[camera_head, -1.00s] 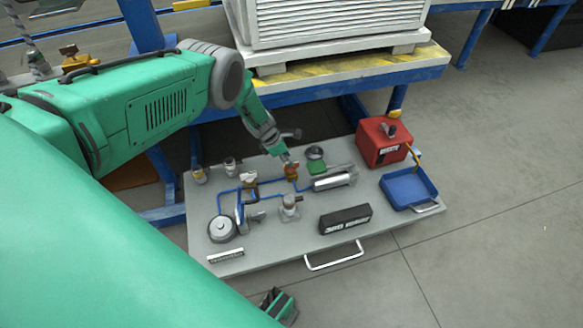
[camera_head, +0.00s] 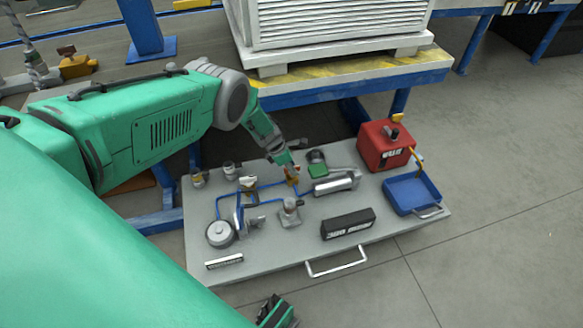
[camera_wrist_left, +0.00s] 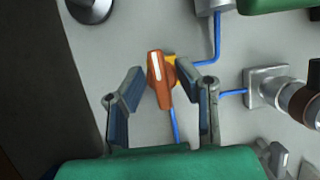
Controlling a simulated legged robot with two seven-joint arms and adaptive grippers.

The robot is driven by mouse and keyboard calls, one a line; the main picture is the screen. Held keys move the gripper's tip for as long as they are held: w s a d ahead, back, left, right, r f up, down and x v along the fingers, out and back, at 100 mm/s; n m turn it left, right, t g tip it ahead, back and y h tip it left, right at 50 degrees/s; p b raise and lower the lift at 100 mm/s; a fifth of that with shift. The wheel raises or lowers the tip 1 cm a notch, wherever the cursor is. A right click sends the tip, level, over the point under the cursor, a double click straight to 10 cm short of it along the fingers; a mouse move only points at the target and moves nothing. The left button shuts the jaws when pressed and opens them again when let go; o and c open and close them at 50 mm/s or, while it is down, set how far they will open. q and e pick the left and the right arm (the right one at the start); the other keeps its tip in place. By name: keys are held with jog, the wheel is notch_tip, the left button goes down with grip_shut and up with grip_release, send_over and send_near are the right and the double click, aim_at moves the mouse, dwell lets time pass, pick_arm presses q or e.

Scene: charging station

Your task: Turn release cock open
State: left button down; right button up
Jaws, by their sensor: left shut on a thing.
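The release cock appears to be the small orange-red handle (camera_head: 293,179) on the grey panel board (camera_head: 205,262), among blue lines. My left gripper (camera_head: 290,168) reaches down to it and partly hides it. In the left wrist view the handle (camera_wrist_left: 160,80) has a white stripe and points nearly along the picture's vertical, leaning slightly, with a yellow-orange part behind it. The left gripper's fingers (camera_wrist_left: 160,82) lie on either side of it and are shut on it. Part of what looks like my right gripper (camera_head: 277,311) shows at the bottom edge, away from the board.
A red box (camera_head: 386,147) and a blue tray (camera_head: 411,192) sit at the board's right. A black block (camera_head: 348,224), a silver cylinder (camera_head: 336,187) and a round gauge-like part (camera_head: 221,232) stand nearby. A blue-framed table (camera_head: 350,83) rises behind.

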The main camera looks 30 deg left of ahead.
pick_arm(q)
jog(key=shift+s+f, duration=0.1)
jog(key=shift+s, duration=0.1)
jog(key=n+y+p, duration=0.1)
jog(key=n, duration=0.2)
jog(key=shift+t, duration=0.3)
jog(key=n+y, duration=0.1)
jog(key=n, duration=0.1)
jog(key=shift+f+n, duration=0.1)
jog(key=shift+n, duration=0.3)
jog(key=n+y+b, duration=0.1)
jog(key=n, duration=0.2)
jog(key=shift+f+n+y+b, duration=0.1)
jog(key=shift+n+y+b, duration=0.2)
jog(key=shift+b, duration=0.05)
jog(key=n+y+b, duration=0.1)
jog(key=n, duration=0.1)
jog(key=shift+s+d+n, duration=0.1)
jog(key=shift+d+n, duration=0.05)
jog(key=shift+n, duration=0.25)
jog(key=shift+n+g+y, duration=0.3)
jog(key=shift+n+y, duration=0.15)
jog(key=shift+n, duration=0.95)
jog(key=shift+n+g+y, duration=0.3)
jog(key=shift+n+y, duration=0.15)
jog(key=shift+n, duration=0.95)
jog(key=shift+d, duration=0.1)
